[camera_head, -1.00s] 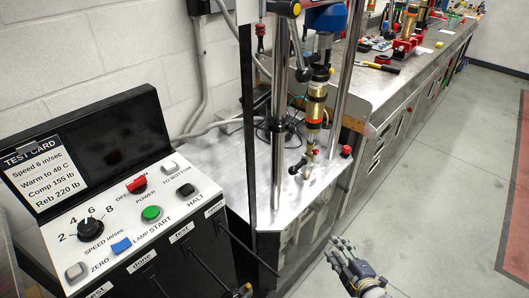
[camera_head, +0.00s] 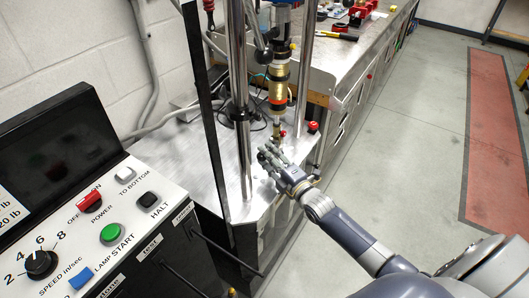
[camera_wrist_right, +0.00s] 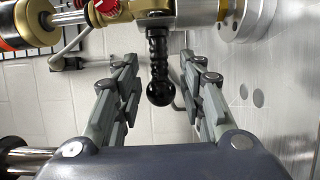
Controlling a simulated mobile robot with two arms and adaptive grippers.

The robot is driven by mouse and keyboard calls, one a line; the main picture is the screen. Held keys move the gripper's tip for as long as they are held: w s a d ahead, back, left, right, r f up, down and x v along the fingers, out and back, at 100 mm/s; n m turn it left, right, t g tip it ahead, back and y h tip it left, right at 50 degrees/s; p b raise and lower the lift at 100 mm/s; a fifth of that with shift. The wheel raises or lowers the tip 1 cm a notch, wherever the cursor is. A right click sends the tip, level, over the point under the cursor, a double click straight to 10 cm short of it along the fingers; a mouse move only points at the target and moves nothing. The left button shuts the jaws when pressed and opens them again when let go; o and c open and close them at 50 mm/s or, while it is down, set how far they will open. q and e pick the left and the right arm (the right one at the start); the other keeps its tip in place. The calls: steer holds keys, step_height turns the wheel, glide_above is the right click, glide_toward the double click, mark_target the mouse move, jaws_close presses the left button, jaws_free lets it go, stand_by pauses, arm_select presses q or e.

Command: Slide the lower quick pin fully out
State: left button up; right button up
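The lower quick pin (camera_wrist_right: 158,72) has a black ribbed handle with a ball end, seen in the right wrist view. Its shank end meets the metal clevis at the bottom of the shock (camera_head: 278,88). My right gripper (camera_wrist_right: 156,85) is open, with one finger on each side of the handle. Gaps show between both fingers and the handle. In the head view my right gripper (camera_head: 268,152) is at the foot of the shock, just above the dyno's metal base, and hides the pin. The left gripper is out of view.
The control panel (camera_head: 128,215) fills the lower left. Open floor lies right.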

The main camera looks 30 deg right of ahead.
steer(key=shift+w+a, duration=0.15)
steer(key=shift+w, duration=0.95)
steer(key=shift+c, duration=0.4)
jaws_close()
